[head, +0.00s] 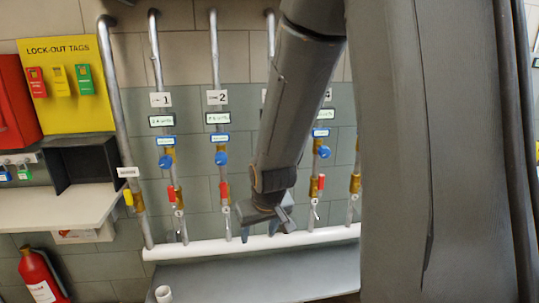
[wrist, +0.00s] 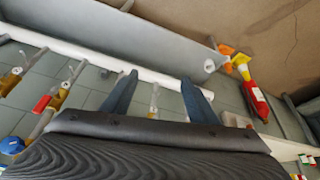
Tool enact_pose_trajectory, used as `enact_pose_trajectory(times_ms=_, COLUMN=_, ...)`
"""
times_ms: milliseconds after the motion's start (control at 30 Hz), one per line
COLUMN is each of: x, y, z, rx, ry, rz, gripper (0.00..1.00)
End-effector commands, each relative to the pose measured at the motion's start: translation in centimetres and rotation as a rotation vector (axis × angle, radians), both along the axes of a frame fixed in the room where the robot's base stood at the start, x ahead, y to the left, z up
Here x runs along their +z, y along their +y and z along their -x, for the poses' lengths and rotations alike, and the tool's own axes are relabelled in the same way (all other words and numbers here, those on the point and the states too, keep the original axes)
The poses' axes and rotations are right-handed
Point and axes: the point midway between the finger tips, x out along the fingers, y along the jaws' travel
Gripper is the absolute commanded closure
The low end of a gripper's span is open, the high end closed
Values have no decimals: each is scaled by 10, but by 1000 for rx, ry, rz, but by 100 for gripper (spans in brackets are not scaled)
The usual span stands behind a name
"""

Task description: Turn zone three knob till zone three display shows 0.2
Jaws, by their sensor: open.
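The zone three pipe (head: 270,42) shows at its top, left of my arm. My arm covers most of the rest, so the zone three knob and display are hidden in the head view. The labels and displays of zones 1 (head: 162,99) and 2 (head: 217,97) show to the left, with round blue knobs (head: 221,158) below them. My gripper (head: 266,228) is open and points down, low in front of the pipes, near the white horizontal pipe. In the wrist view my gripper (wrist: 158,92) has its fingers apart with nothing held between them.
A white horizontal pipe (head: 200,249) runs along the wall above a grey ledge (head: 240,280). A red fire extinguisher (head: 40,275) stands at lower left, with a white shelf (head: 60,208) above it. Another pipe with a blue knob (head: 324,152) is right of my arm.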

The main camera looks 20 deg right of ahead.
Motion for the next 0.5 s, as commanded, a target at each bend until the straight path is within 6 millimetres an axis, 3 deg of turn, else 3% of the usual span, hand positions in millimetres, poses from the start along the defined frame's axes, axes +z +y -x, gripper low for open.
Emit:
enact_pose_trajectory(times_ms=33, x=-1, y=-12, z=-29, rx=-5, ry=-81, rz=12, gripper=46)
enact_pose_trajectory(times_ms=100, x=3, y=-29, z=-68, rx=-10, ry=-207, rz=38, gripper=46)
enact_pose_trajectory(times_ms=200, x=12, y=-56, z=-116, rx=-19, ry=-386, rz=78, gripper=46)
enact_pose_trajectory(times_ms=333, x=29, y=-94, z=-166, rx=-35, ry=-616, rz=140, gripper=46)
enact_pose_trajectory(times_ms=500, x=54, y=-137, z=-201, rx=-52, ry=-875, rz=225, gripper=46)
